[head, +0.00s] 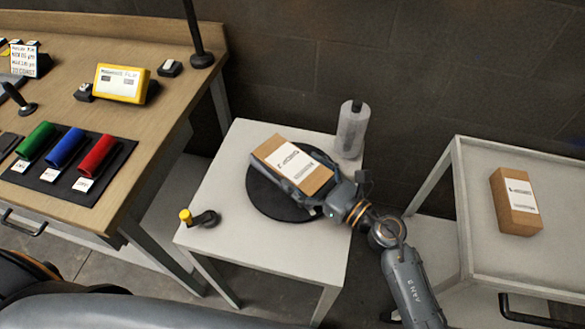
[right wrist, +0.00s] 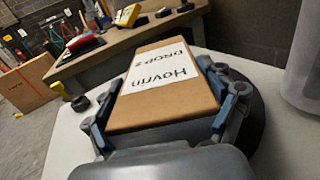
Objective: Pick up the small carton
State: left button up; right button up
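A small brown carton (head: 293,163) with a white label is at the black round turntable (head: 262,197) on the white table. In the right wrist view the carton (right wrist: 165,108) fills the middle, its label reading "Hovrin DROP 2". My right gripper (head: 308,172) reaches in from the right, its fingers on both long sides of the carton. In the right wrist view both finger pads of the gripper (right wrist: 162,85) lie against the carton's sides. Whether the carton's underside touches the turntable is hidden. My left gripper is not in view.
Another brown carton (head: 516,202) stands on a grey cart (head: 490,255) at the right. A grey-white roll (head: 352,130) stands at the table's back corner. A yellow-knobbed crank (head: 200,217) is at its left edge. A wooden workbench (head: 150,130) at left holds colored cylinders and a yellow device (head: 122,83).

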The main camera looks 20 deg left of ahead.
jog(key=shift+r, duration=0.1)
jog(key=c, duration=0.6)
jog(key=shift+r, duration=0.5)
notch_tip(320, 180, up, 2)
jog(key=shift+r+p, duration=0.1)
jog(key=shift+p, duration=0.3)
jog(key=s+r+p, duration=0.2)
jog(key=r, duration=0.1)
jog(key=s+a+r+p, duration=0.1)
jog(key=s+r, duration=0.1)
jog(key=shift+a+r, duration=0.1)
jog(key=shift+r, duration=0.05)
jog(key=s+a+r, duration=0.1)
jog(key=s, duration=0.2)
jog(key=s+a+r+p, duration=0.1)
jog(key=s+r, duration=0.1)
jog(key=s, duration=0.1)
jog(key=s+r+p, duration=0.1)
jog(key=s, duration=0.2)
jog(key=shift+s+a+r, duration=0.25)
jog(key=shift+a, duration=0.15)
jog(key=shift+d, duration=0.1)
